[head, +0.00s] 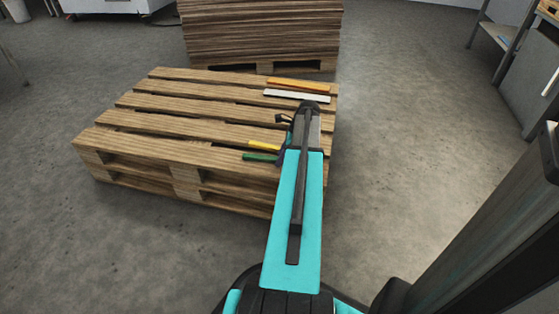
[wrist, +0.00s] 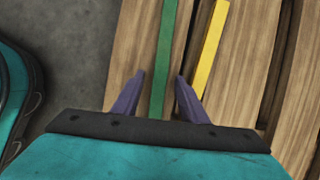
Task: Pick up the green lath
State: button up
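The green lath (wrist: 165,52) lies on the wooden pallet near its front right edge. In the head view its left end (head: 259,157) shows, and my arm hides the rest. In the wrist view my gripper (wrist: 160,76) is open, with one purple finger on each side of the green lath and gaps between. Whether the fingertips are above or level with the lath I cannot tell. In the head view my gripper (head: 281,155) is mostly hidden by my arm.
The slatted pallet (head: 160,111) has wide gaps between boards. An orange lath (head: 298,86) and a white lath (head: 296,96) lie at its far right. A tall wood stack (head: 262,30) stands behind. Grey floor (head: 420,110) is clear to the right.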

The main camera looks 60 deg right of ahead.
aim_at(276, 158)
grip_shut()
jog(key=shift+r, duration=0.1)
jog(key=shift+r+p, duration=1.15)
jog(key=shift+r, duration=0.45)
jog(key=shift+s+d+r+p, duration=0.15)
jog(key=shift+s+r+p, duration=0.05)
jog(key=shift+r+p, duration=0.15)
jog(key=s+d+p, duration=0.1)
jog(key=s+d, duration=0.1)
jog(key=s, duration=0.2)
jog(key=s+d+p, duration=0.2)
jog(key=s+d, duration=0.1)
jog(key=s, duration=0.1)
jog(key=s+d+r+p, duration=0.1)
jog(key=s+d, duration=0.1)
jog(key=s, duration=0.2)
jog(key=shift+d, duration=0.35)
jog(key=shift+s+d+p, duration=0.3)
jog(key=shift+s+p, duration=0.05)
jog(key=shift+s, duration=0.25)
